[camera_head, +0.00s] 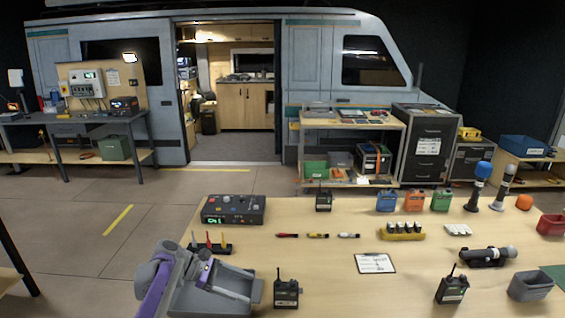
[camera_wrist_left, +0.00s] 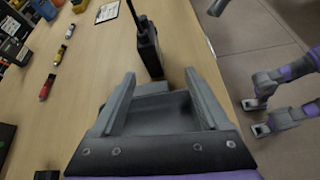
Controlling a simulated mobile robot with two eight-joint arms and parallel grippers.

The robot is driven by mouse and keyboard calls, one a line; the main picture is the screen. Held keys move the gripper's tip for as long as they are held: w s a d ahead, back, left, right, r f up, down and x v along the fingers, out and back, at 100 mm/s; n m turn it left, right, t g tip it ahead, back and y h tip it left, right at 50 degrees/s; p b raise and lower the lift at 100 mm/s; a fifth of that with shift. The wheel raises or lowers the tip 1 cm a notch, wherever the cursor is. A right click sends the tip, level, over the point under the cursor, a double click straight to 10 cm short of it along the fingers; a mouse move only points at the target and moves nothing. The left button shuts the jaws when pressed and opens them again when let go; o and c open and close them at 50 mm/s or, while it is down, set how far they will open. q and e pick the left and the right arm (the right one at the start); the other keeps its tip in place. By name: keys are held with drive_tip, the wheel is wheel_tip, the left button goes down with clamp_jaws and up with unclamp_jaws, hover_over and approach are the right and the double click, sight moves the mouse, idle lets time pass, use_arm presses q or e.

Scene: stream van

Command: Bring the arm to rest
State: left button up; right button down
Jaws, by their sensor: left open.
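In the head view my left gripper (camera_head: 250,290) is low at the left front of the table (camera_head: 320,260), its arm coming in from the left. In the left wrist view its two fingers (camera_wrist_left: 160,92) are spread apart with nothing held between them. A black handheld radio (camera_head: 286,290) stands upright just right of the gripper. The radio also shows just beyond the fingers in the left wrist view (camera_wrist_left: 150,48). Purple and grey parts of mine (camera_wrist_left: 290,95) show over the floor at the right of that view; whether their ends are my right gripper's jaws is unclear.
A control box (camera_head: 234,209) and a rack of small tools (camera_head: 210,246) stand behind the gripper. A clipboard (camera_head: 375,263), a second radio (camera_head: 452,287) and a grey bin (camera_head: 530,286) lie to the right.

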use_arm(q)
drive_tip(key=s+d+r+m+y+p, duration=0.2)
drive_tip(key=s+r+m+y, duration=0.15)
drive_tip(key=s, duration=0.45)
drive_tip(key=s+a+m+t+y+p, duration=0.1)
drive_tip(key=s+a+m+y, duration=0.1)
drive_tip(key=s, duration=0.6)
drive_tip(key=s+a+f+m+t+y+p, duration=0.1)
drive_tip(key=s+a+m+t+y, duration=0.1)
drive_tip(key=s+m, duration=0.4)
drive_tip(key=s+a+m+t+y+p, duration=0.2)
drive_tip(key=s+a+m+y, duration=0.1)
drive_tip(key=s, duration=0.8)
drive_tip(key=shift+s+a+f+m+y, duration=0.15)
drive_tip(key=shift+s+f+m+y, duration=0.1)
drive_tip(key=shift+m+y, duration=0.7)
use_arm(e)
drive_tip(key=s+d+r+m+g+h, duration=0.1)
drive_tip(key=s+d+m+g+h, duration=0.1)
drive_tip(key=s+d, duration=0.5)
drive_tip(key=s+d+r+m+g+h, duration=0.1)
drive_tip(key=s+d+h, duration=0.3)
drive_tip(key=s, duration=1)
drive_tip(key=d+r+m, duration=0.1)
drive_tip(key=d, duration=0.2)
drive_tip(key=shift+r+m+g+h, duration=0.2)
drive_tip(key=shift+m+g+h, duration=0.1)
drive_tip(key=shift+g+h, duration=0.1)
